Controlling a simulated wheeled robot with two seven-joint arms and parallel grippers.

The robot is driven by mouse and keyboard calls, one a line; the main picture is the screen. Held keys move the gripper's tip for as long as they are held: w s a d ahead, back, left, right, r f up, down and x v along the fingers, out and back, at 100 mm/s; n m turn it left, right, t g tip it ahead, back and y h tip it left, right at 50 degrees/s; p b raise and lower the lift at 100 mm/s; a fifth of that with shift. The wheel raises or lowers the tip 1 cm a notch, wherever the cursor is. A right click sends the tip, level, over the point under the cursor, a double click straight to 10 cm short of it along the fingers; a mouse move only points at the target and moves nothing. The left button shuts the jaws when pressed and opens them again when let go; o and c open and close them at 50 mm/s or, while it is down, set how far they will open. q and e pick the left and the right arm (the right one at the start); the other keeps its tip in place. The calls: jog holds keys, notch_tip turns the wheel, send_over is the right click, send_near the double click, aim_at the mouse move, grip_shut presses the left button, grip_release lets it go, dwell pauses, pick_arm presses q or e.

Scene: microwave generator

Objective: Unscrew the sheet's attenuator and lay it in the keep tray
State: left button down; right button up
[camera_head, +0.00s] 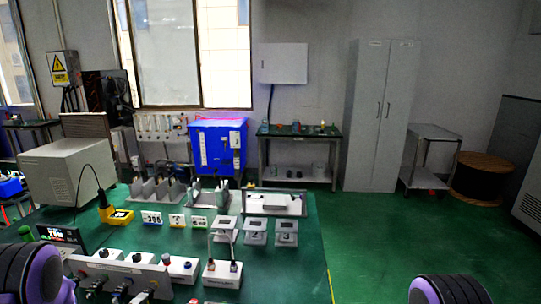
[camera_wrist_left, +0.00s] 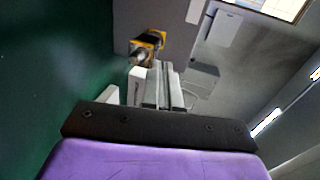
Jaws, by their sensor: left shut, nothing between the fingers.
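A low panel (camera_head: 118,275) at the front left of the green bench carries several dark connector fittings (camera_head: 95,284); I cannot tell which is the attenuator. Small printed cards (camera_head: 152,218) stand mid-bench, too small to read surely as the sheet. A shallow pale tray (camera_head: 300,207) with a light block in it lies at the back right of the bench; I cannot tell if it is the keep tray. My left gripper (camera_wrist_left: 164,88) shows in the left wrist view, its grey fingers shut and empty. Its fingers are not visible in the head view. My right gripper is outside the views.
Numbered stands (camera_head: 286,234) and a white box with an upright frame (camera_head: 222,274) stand right of the panel. The bench's front right is clear.

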pick_arm(q)
jog(key=x, duration=0.2)
jog(key=b+x, duration=0.1)
jog(key=x, duration=0.1)
jog(key=shift+w+d+r, duration=0.1)
jog(key=shift+d+r, duration=0.1)
jog(key=shift+r, duration=0.15)
jog(key=shift+w+r, duration=0.15)
jog(key=shift+w, duration=0.4)
jog(key=shift+a+f+b, duration=0.1)
jog(key=shift+f+b, duration=0.15)
jog(key=shift+b, duration=0.25)
jog(key=shift+a, duration=0.2)
jog(key=shift+a+b, duration=0.4)
jog(key=shift+b, duration=0.3)
jog(key=shift+a+r+p, duration=0.1)
jog(key=shift+r+p, duration=0.2)
jog(key=shift+r, duration=0.2)
jog(key=shift+f+p+v, duration=0.1)
jog(key=shift+f+v, duration=0.15)
jog(key=shift+v, duration=0.7)
jog(key=shift+f+p+v, duration=0.15)
jog(key=shift+f+v, duration=0.05)
jog(key=shift+v, duration=0.75)
jog(key=shift+f+p+v, duration=0.1)
jog(key=shift+f+v, duration=0.15)
jog(key=shift+v, duration=0.7)
jog(key=shift+s, duration=0.2)
